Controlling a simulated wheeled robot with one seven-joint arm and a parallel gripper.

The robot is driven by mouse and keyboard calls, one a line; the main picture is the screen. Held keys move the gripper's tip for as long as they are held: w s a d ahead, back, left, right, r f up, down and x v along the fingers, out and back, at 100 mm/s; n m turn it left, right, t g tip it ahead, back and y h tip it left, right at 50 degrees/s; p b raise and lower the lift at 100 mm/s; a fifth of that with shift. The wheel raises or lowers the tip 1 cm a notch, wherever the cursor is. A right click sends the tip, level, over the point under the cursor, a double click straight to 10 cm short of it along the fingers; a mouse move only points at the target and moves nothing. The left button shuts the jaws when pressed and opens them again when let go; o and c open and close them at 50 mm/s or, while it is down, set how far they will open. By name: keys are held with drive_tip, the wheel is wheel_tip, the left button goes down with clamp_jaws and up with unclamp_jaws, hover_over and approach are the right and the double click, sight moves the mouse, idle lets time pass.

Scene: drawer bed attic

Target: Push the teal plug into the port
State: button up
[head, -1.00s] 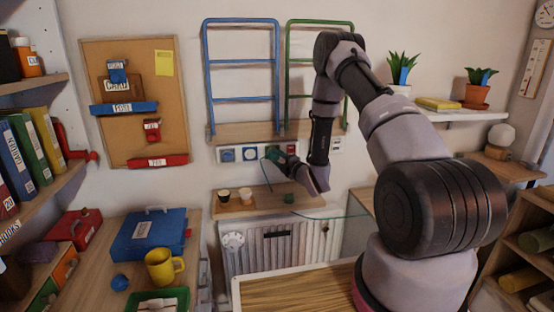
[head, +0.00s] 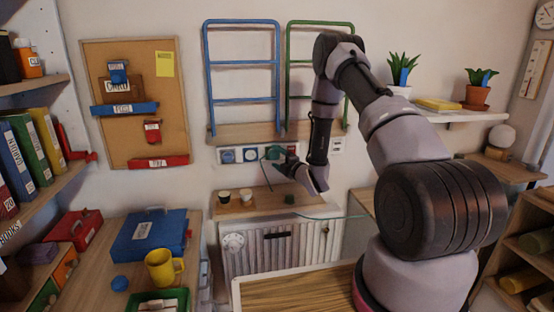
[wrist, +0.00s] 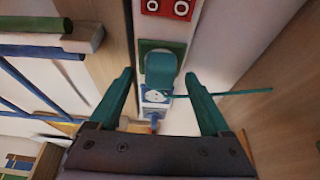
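The teal plug (wrist: 160,68) sits at the green-framed port (wrist: 162,46) on the white wall strip. How deep it is in the port cannot be told. Its thin teal cable (wrist: 235,92) runs off to the right in the wrist view. My gripper (wrist: 160,80) is open, with one teal finger on each side of the plug and a gap visible at both sides. In the head view my gripper (head: 284,163) is in front of the strip, and the plug (head: 272,153) shows small at its left.
A red socket (wrist: 168,7) and a blue socket (wrist: 155,97) flank the green port. A small wooden shelf (head: 265,207) with cups (head: 246,195) lies below. Blue (head: 242,75) and green racks are above. A radiator (head: 275,245) stands underneath.

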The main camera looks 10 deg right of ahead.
drive_tip(key=shift+s, duration=0.1)
drive_tip(key=v, duration=1)
drive_tip(key=shift+s+d, duration=0.15)
drive_tip(key=shift+s, duration=0.1)
